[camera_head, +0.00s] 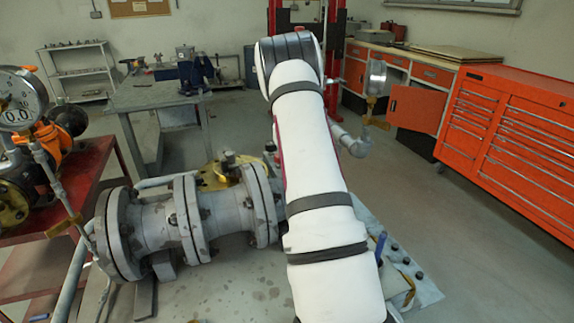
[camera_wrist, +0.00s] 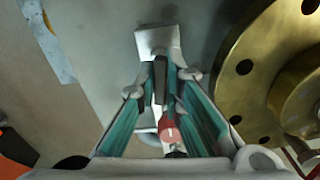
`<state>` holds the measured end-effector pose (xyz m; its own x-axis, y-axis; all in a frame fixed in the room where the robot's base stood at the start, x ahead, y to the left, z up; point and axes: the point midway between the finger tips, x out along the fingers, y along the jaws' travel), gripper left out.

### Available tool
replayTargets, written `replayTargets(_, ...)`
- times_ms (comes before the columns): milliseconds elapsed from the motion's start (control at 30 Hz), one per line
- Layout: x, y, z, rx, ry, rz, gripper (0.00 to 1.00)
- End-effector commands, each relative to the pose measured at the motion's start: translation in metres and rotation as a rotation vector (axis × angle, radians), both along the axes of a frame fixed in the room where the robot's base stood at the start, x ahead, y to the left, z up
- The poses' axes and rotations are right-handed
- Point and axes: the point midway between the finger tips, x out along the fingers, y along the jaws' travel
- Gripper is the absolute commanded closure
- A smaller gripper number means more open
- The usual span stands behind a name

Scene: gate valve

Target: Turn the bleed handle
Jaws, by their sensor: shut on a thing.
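In the wrist view my gripper (camera_wrist: 160,78) has its two green-sided fingers closed in around a narrow dark piece, which I take to be the bleed handle (camera_wrist: 160,85). A red rounded end with a white mark (camera_wrist: 168,132) shows between the fingers, nearer the palm. A pale grey block (camera_wrist: 157,40) lies just beyond the fingertips. How the handle joins the valve is hidden. In the head view my white arm covers the gripper and the handle. The grey flanged pipe and valve body (camera_head: 150,225) lies to the left of the arm.
A large brass flange (camera_wrist: 240,70) is close to the right of my gripper. A pressure gauge (camera_head: 18,100) stands at the far left and another gauge (camera_head: 376,75) right of the arm. A blue handle (camera_head: 380,247) stands right of the arm. A red tool cabinet (camera_head: 520,130) is at the right.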

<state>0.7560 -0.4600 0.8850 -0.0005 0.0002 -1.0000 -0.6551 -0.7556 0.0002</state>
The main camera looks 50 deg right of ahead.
Motion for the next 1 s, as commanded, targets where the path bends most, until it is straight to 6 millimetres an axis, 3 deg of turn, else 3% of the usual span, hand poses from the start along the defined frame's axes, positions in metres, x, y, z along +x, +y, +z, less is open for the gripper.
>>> replayTargets(700, 0.0002, -0.0007, 0.0006, -0.002, -0.001, 0.078, 1.0)
replayTargets(800, 0.0002, -0.0007, 0.0006, -0.002, -0.001, 0.077, 0.74)
replayTargets(1000, 0.0002, -0.0004, 0.0003, -0.001, -0.001, 0.077, 0.71)
